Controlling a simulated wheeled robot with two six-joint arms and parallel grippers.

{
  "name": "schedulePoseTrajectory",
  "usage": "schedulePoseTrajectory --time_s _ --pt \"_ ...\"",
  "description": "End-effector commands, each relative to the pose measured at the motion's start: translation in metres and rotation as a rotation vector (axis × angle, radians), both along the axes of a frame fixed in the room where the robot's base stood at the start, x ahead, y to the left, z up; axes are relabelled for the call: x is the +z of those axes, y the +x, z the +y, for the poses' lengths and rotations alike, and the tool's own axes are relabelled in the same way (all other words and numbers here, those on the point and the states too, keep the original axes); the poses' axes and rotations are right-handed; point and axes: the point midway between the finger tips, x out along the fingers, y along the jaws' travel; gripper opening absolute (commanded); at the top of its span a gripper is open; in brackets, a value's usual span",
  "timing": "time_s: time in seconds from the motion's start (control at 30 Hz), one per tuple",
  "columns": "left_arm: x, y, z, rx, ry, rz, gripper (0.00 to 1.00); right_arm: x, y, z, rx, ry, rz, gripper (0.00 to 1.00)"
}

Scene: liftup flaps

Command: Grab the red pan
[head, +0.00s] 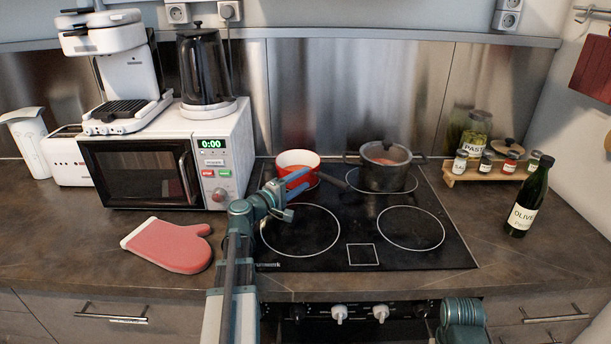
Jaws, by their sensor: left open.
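The red pan (299,160), red outside and pale inside, stands on the back left of the black cooktop (342,262). A dark handle (333,181) lies just to its right and seems to belong to it. My left gripper (291,190) is open, in front of the pan and partly over its lower front in the picture. I cannot tell whether it touches the pan. Part of my right arm shows at the bottom right, but its gripper is not in view.
A grey pot (385,176) with a glass lid stands on the back right burner. A white microwave (232,165) with a kettle (203,70) on top is close on the left. A red oven mitt (170,245) lies front left. A dark bottle (526,203) stands right. The front burners are clear.

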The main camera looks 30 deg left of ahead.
Motion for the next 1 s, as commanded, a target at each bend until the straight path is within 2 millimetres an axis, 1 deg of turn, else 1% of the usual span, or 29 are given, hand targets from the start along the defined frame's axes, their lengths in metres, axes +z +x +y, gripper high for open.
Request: schedulePoseTrajectory --time_s 0.03,0.27,0.37,0.47,0.6,0.7,0.77,0.93,0.97,1.0 --pt "0.0 0.004 0.0 -0.001 0.0 0.0 0.54 0.0 0.0 0.0 0.0 0.0 0.0 0.5" --pt "0.0 0.007 -0.002 0.0 0.0 0.0 0.54 0.0 0.0 0.0 0.0 0.0 0.0 0.5" --pt "-0.001 0.012 -0.002 -0.001 0.0 0.0 0.54 -0.001 0.0 0.0 0.0 0.0 0.0 0.5" --pt "-0.003 0.023 -0.003 -0.002 0.0 0.0 0.54 -0.003 0.0 0.0 0.0 0.0 0.0 0.5" --pt "-0.004 0.044 -0.006 -0.003 0.0 0.0 0.54 -0.004 0.0 0.0 0.0 0.0 0.0 0.5" --pt "-0.004 0.056 -0.009 -0.002 0.0 0.0 0.54 -0.004 0.0 0.0 0.0 0.0 0.0 0.5" --pt "-0.004 0.058 -0.01 -0.001 0.0 0.0 0.54 -0.004 0.0 0.0 0.0 0.0 0.0 0.5" --pt "-0.004 0.058 -0.01 0.0 0.0 0.0 0.54 -0.004 0.0 0.0 0.0 0.0 0.0 0.5" --pt "-0.004 0.057 -0.01 0.0 0.0 0.0 0.52 -0.004 0.0 0.0 0.0 0.0 0.0 0.5" --pt "-0.004 0.057 -0.01 0.0 0.0 0.0 0.45 -0.004 0.0 0.0 0.0 0.0 0.0 0.5"
